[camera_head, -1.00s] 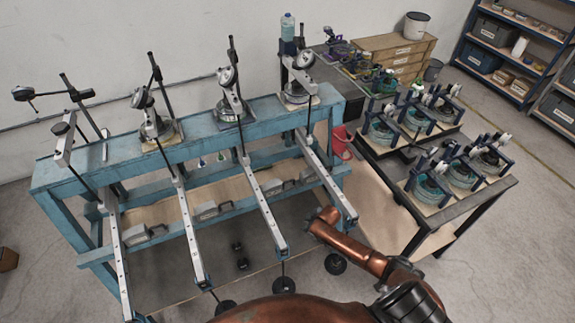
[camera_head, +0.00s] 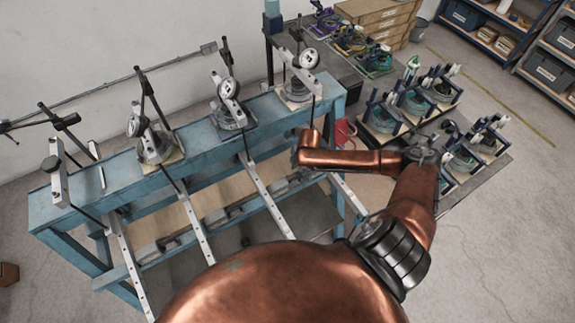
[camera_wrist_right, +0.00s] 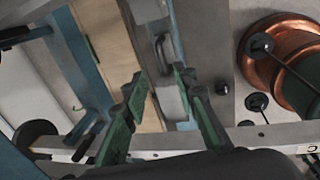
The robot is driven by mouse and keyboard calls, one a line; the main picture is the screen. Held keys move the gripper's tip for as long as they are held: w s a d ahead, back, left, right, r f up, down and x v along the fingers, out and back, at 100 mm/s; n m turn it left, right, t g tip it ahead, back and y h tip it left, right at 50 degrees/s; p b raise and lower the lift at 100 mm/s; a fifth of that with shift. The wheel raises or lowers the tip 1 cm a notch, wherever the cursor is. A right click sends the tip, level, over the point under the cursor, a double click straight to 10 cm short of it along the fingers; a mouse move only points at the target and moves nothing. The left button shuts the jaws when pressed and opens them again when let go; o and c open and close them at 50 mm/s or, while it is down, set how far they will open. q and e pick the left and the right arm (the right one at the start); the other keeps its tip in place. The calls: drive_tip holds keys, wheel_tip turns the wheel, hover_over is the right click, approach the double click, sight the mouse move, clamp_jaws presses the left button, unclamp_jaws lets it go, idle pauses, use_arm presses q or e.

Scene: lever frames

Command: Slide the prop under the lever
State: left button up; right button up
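Four long silver levers (camera_head: 268,197) run forward from the blue frame (camera_head: 215,136). I take the small grey blocks with dark handles on its lower shelf to be the props; one (camera_head: 168,241) shows between the left levers. In the right wrist view a grey block (camera_wrist_right: 172,103) with a dark handle lies beyond my right gripper (camera_wrist_right: 161,78). Its green-padded fingers are apart, with nothing clearly held; I cannot tell whether they touch the block. A silver bar (camera_wrist_right: 240,138) crosses behind the fingers. In the head view this gripper is hidden by my copper arm. My left gripper is not in view.
Dial gauges (camera_head: 229,88) and clamp stands line the frame's top. A dark table (camera_head: 480,180) with several teal fixtures stands right, with a red container (camera_head: 343,131) between. Black round weights (camera_wrist_right: 260,46) show in the wrist view. Open floor lies at far right.

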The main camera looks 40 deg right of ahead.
drive_tip(key=p, duration=0.1)
hover_over(296, 184)
drive_tip(key=x, duration=0.2)
drive_tip(key=s+x, duration=0.1)
drive_tip(key=x, duration=0.2)
drive_tip(key=shift+f, duration=0.4)
drive_tip(key=shift+x, duration=0.85)
drive_tip(key=shift+s, duration=0.15)
clamp_jaws()
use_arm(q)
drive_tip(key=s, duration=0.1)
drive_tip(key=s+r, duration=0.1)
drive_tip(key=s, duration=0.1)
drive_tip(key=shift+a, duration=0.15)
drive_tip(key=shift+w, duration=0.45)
